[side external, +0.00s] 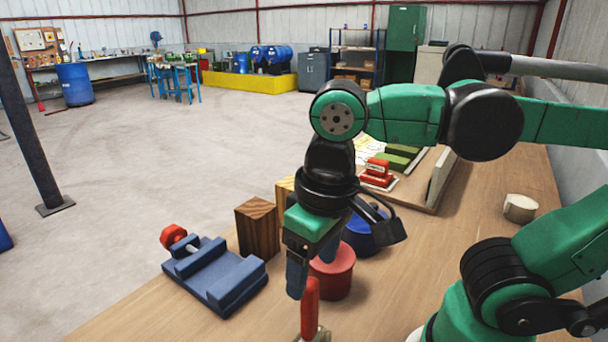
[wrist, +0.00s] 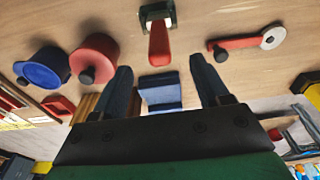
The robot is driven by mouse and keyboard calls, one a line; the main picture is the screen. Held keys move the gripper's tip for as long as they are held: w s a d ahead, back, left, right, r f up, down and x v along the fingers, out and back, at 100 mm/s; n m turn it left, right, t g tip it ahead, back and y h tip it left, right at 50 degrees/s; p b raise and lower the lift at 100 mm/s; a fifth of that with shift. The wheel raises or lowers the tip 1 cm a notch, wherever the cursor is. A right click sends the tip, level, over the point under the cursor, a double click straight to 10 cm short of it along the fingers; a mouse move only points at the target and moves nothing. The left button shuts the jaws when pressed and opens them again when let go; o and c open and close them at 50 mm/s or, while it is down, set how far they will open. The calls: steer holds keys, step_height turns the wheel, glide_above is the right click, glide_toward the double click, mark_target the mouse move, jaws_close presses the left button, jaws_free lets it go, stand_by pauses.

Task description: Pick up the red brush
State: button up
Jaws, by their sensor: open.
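The red brush (side external: 310,296) shows at the bottom of the side view as an upright-looking red handle, its lower part cut off by the frame edge. In the wrist view the brush (wrist: 159,42) has a red handle and a dark green head at the top edge. My gripper (side external: 312,272) points down with its fingers apart and empty, close to the handle. In the wrist view the handle end lies between the fingertips of my gripper (wrist: 160,68) in the picture; the height gap is hard to judge.
A red round pot (side external: 333,272) stands right behind my fingers, with a blue pot (side external: 362,235) beyond. A blue vise (side external: 215,275) and wooden blocks (side external: 257,228) stand to the left. A red-handled tool with a grey disc (wrist: 245,43) lies beside the brush.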

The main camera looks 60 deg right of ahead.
mark_target(311, 282)
steer(key=shift+w+f, duration=0.2)
steer(key=shift+f, duration=1.25)
steer(key=shift+w+f, duration=0.15)
steer(key=shift+f, duration=1.3)
jaws_close()
